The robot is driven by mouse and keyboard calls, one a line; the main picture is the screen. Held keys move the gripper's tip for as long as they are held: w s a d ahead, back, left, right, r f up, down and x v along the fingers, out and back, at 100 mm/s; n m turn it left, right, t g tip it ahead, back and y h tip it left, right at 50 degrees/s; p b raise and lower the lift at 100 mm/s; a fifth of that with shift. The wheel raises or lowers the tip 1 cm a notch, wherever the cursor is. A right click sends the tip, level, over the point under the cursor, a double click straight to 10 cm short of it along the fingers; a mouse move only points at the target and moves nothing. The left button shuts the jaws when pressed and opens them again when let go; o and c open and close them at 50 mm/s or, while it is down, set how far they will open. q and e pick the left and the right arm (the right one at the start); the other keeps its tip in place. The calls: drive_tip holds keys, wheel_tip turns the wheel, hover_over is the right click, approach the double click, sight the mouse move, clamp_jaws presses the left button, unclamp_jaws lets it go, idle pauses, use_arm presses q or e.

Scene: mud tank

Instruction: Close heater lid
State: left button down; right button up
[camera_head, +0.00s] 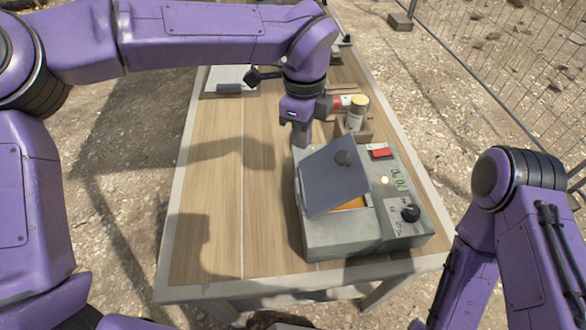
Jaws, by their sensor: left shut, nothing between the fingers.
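The heater (345,237) is a grey-green box on the wooden table, with a red switch (380,152), a green display and a black dial (410,213) on its right panel. Its grey lid (328,185) is tilted open, with a dark round knob (342,157). An orange interior shows under the lid's right lower edge. My left gripper (300,138) is shut and empty, pointing down just behind the lid's upper left edge. I cannot tell whether it touches the lid. My right arm is at the right, but its gripper is out of view.
Cans (356,113) stand in a small wooden box behind the heater. A white sheet and a dark-handled tool (231,88) lie at the table's far left. The wooden table top (212,200) left of the heater is clear. A wire fence (500,75) stands at the right.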

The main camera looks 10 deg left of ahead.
use_arm(q)
wheel_tip(320, 180, up, 8)
drive_tip(key=p, duration=0.5)
drive_tip(key=shift+f, duration=0.1)
idle(0.9)
